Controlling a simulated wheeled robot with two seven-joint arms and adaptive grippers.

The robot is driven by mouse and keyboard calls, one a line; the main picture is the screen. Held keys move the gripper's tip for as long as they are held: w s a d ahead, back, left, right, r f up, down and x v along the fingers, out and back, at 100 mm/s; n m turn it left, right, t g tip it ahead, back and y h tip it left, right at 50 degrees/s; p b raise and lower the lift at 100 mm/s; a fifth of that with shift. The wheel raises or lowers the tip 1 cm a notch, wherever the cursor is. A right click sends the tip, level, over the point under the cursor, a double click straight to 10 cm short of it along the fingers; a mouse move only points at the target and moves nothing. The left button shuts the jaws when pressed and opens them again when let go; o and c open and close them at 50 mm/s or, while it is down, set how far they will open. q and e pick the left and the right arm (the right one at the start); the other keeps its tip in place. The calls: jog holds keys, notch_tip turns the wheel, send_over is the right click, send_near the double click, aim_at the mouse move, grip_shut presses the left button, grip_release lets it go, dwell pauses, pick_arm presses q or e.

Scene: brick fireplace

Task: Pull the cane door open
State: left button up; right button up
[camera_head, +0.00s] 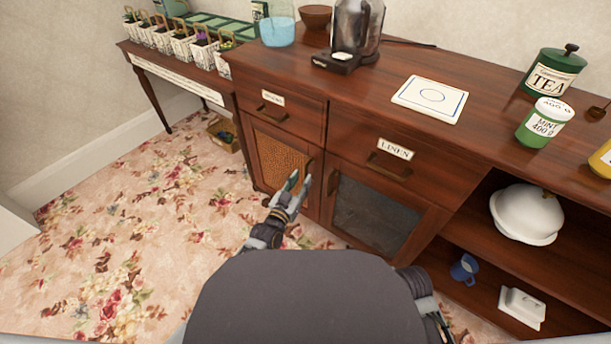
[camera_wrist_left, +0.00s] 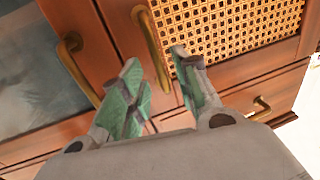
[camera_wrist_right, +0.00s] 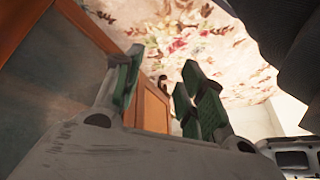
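The cane door (camera_head: 277,157), a wooden frame with a woven panel, is on the left of the sideboard and looks shut. Its panel (camera_wrist_left: 225,35) fills the upper right of the left wrist view. The door's upright brass handle (camera_wrist_left: 149,48) lies between my left gripper's fingertips in that view. My left gripper (camera_head: 298,184) is open in front of the handle; the fingers (camera_wrist_left: 155,62) stand apart on either side, and I cannot tell whether they touch it. My right gripper (camera_wrist_right: 158,72) is open and empty, low by the sideboard; my body mostly hides it in the head view.
The glass door (camera_head: 375,213) with its own handle (camera_wrist_left: 78,68) is beside the cane door. Drawers labelled by cards (camera_head: 395,149) sit above. Open shelves hold a white tureen (camera_head: 527,214) and blue mug (camera_head: 464,269). The flowered carpet (camera_head: 150,240) in front is clear.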

aim_at(305, 175)
pick_arm(q)
jog(key=shift+x, duration=0.9)
jog(key=shift+b+x, duration=0.6)
jog(key=shift+x, duration=0.5)
jog(key=shift+w, duration=0.1)
pick_arm(e)
jog(key=f, duration=0.3)
jog(key=shift+w+a+f+t, duration=0.2)
jog(key=shift+a+t, duration=0.1)
jog(key=shift+a, duration=0.1)
jog(key=shift+s+f, duration=0.1)
jog(key=shift+s, duration=0.05)
pick_arm(q)
jog(key=shift+c, duration=0.3)
jog(key=c, duration=0.5)
grip_shut()
pick_arm(e)
jog(key=shift+r, duration=0.2)
